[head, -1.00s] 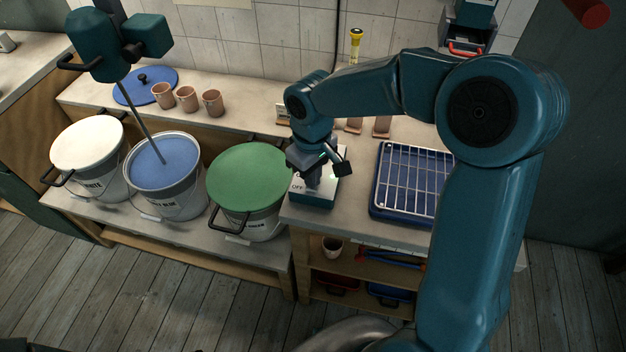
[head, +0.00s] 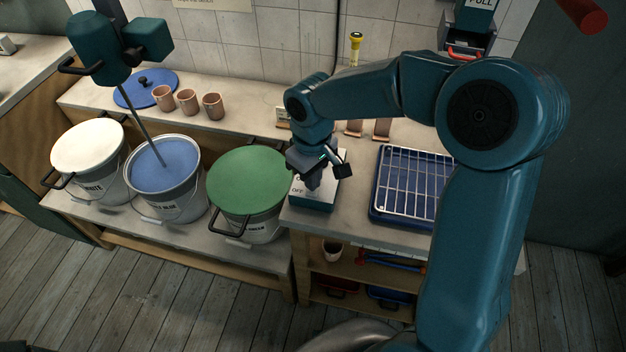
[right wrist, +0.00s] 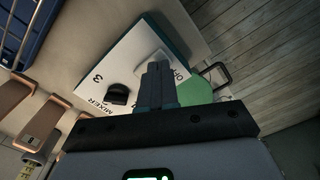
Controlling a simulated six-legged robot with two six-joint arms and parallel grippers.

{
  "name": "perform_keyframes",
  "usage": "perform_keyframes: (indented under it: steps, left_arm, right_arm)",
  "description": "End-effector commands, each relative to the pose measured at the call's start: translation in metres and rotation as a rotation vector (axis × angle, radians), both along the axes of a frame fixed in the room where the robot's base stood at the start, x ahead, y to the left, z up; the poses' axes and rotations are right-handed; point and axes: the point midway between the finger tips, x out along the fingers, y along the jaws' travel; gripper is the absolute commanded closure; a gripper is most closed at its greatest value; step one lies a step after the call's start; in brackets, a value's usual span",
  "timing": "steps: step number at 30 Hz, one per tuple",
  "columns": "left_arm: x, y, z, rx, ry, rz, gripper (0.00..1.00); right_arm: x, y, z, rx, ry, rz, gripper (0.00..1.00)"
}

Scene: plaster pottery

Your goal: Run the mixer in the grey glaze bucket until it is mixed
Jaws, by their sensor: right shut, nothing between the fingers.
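The teal mixer (head: 120,48) stands over the grey bucket (head: 172,207), with its rod (head: 138,122) down in the blue glaze (head: 160,180). The glaze surface looks even blue; I cannot tell whether the rod is turning. The mixer's control box (head: 318,203) sits on the right-hand counter. In the right wrist view its white panel (right wrist: 125,62) reads MIXER, with a black knob (right wrist: 117,95) and a pale switch (right wrist: 153,60). My right gripper (head: 313,186) is shut and empty, pointing down over the box. Its fingertips overlap the switch; contact is unclear. My left gripper is out of view.
A white-topped bucket (head: 88,147) and a green-topped bucket (head: 248,178) flank the grey one. A blue lid (head: 130,92) and clay cups (head: 188,102) lie behind. A blue tray with a rack (head: 408,185) stands right of the box.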

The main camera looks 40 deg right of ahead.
Motion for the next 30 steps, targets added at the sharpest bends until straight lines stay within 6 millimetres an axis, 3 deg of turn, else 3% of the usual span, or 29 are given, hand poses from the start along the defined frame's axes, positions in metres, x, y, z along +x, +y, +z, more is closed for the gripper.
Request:
perform_keyframes:
  steps: [1,16,30]
  left_arm:
    - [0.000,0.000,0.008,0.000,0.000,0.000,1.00]
    - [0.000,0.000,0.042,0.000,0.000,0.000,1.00]
    - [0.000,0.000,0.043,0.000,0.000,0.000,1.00]
  right_arm:
    - [0.000,0.000,0.009,0.000,-0.001,0.000,1.00]
    - [0.000,0.000,0.053,-0.001,-0.002,0.000,1.00]
    - [0.000,0.000,0.056,0.000,-0.001,0.000,1.00]
